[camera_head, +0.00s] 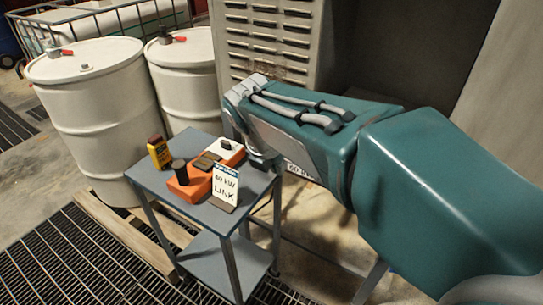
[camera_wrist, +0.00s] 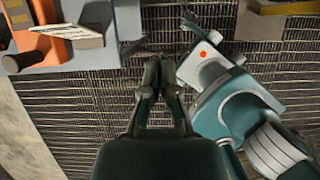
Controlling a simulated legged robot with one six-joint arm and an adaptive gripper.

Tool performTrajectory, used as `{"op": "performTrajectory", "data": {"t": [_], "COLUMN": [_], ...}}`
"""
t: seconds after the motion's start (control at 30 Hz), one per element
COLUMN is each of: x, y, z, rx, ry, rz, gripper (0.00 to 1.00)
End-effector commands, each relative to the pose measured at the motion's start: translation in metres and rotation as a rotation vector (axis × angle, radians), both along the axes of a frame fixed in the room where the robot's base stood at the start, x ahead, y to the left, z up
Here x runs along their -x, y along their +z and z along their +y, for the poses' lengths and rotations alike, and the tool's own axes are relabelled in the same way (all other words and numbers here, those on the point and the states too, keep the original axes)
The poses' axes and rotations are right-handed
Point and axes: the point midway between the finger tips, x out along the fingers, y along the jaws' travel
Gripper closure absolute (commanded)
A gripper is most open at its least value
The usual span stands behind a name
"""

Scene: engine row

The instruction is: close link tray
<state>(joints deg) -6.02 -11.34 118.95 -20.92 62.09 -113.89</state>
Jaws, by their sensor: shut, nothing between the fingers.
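A white card reading "60 kW LINK" (camera_head: 225,186) stands at the front corner of a small blue-grey cart (camera_head: 150,178). Beside it sits an orange unit (camera_head: 190,187) with a black cylindrical knob (camera_head: 180,172). I cannot tell which part is the link tray, or whether it is open. In the wrist view, my gripper (camera_wrist: 158,72) has its fingers together, empty, above floor grating. The cart top (camera_wrist: 110,52) with the orange unit (camera_wrist: 32,55) and card (camera_wrist: 68,30) lies left of it, apart. In the head view my arm hides the fingers.
A yellow device (camera_head: 158,152) and a white block with a black knob (camera_head: 228,152) also sit on the cart. White drums (camera_head: 95,115) stand behind left, and a grey louvred cabinet (camera_head: 265,45) behind. Open floor grating (camera_head: 60,245) lies front left.

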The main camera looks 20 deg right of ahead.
Motion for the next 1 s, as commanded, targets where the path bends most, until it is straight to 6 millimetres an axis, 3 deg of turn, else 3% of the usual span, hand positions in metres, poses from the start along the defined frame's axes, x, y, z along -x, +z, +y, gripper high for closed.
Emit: {"op": "performTrajectory", "data": {"t": [0.37,0.6,1.0], "x": [-0.016,-0.037,-0.040], "y": [-0.067,-0.063,-0.063], "z": [-0.022,-0.048,-0.052], "rx": [-0.001,0.000,0.000], "ry": [-0.004,-0.005,-0.003], "rz": [0.004,-0.001,-0.001], "gripper": [1.00,1.00,1.00]}}
